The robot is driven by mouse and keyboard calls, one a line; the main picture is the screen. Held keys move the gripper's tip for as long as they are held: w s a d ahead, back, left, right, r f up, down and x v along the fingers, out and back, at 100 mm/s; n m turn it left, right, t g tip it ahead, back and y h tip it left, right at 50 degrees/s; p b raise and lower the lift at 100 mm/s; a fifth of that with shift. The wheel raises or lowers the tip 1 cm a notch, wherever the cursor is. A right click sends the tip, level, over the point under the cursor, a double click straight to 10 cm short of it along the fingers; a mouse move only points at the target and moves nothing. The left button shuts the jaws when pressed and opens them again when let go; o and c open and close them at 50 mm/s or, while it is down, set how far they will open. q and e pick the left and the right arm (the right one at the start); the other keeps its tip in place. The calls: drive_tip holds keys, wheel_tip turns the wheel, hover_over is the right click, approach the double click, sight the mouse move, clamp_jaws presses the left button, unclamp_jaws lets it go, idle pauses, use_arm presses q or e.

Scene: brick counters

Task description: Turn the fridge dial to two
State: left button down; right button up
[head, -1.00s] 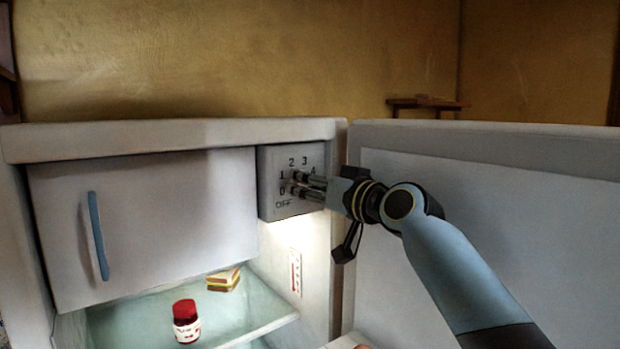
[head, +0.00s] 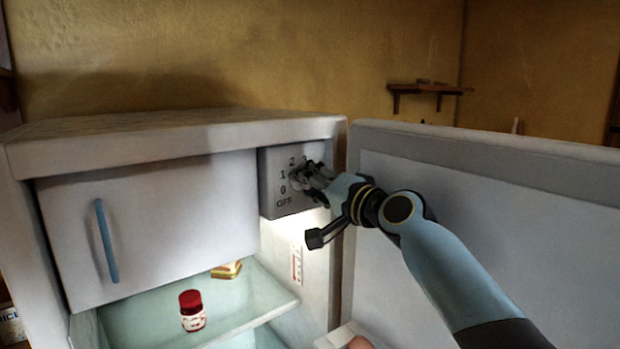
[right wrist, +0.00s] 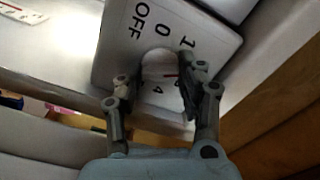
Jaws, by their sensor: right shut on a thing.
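The fridge's grey dial panel (head: 280,203) is at the top right of the open fridge. In the right wrist view, the pale dial (right wrist: 158,64) lies between the fingers of my right gripper (right wrist: 156,82). A small red mark shows near it, but I cannot tell which number the dial points to. My left gripper is not in view.
The fridge door (head: 480,235) stands open behind my right arm. A freezer door with a blue handle (head: 106,241) is left of the panel. A red-lidded jar (head: 192,311) and a sandwich (head: 227,270) are on the glass shelf (head: 262,300).

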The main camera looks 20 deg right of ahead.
drive_tip(key=shift+m, duration=0.6)
drive_tip(key=o, duration=1.2)
drive_tip(key=shift+c, duration=0.2)
drive_tip(key=v, duration=1.2)
